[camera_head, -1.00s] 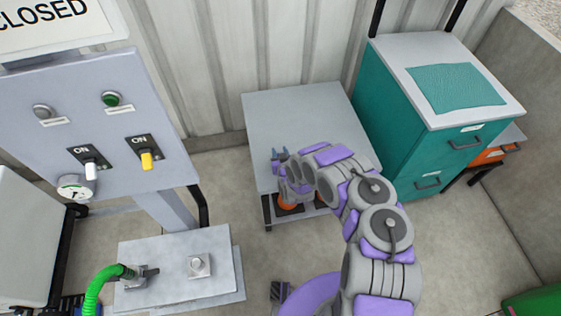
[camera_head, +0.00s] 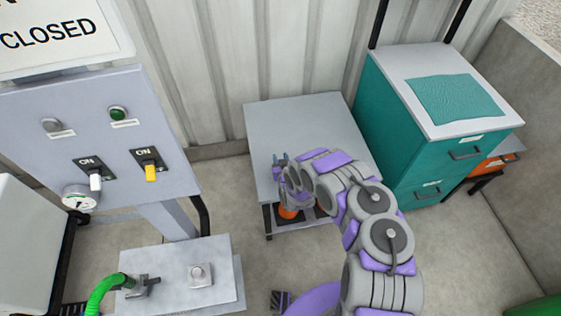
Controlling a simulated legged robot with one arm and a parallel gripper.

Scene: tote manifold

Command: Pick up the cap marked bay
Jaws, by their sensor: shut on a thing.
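My gripper (camera_head: 281,160) is small and far off at the end of my grey and purple arm, over the left front part of a low grey table (camera_head: 295,120). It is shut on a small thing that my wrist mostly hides. A round orange thing (camera_head: 289,213) shows on a dark square at the table's front, just below my wrist. A second dark square beside it is partly behind my arm. I cannot read the mark "bay" on anything, so I cannot tell which thing is that cap.
A teal drawer cabinet (camera_head: 400,130) stands right of the table. At left is a grey panel (camera_head: 115,170) with switches and a gauge. A low grey plate (camera_head: 185,275) with a green hose (camera_head: 105,290) lies in front. The table's back half is clear.

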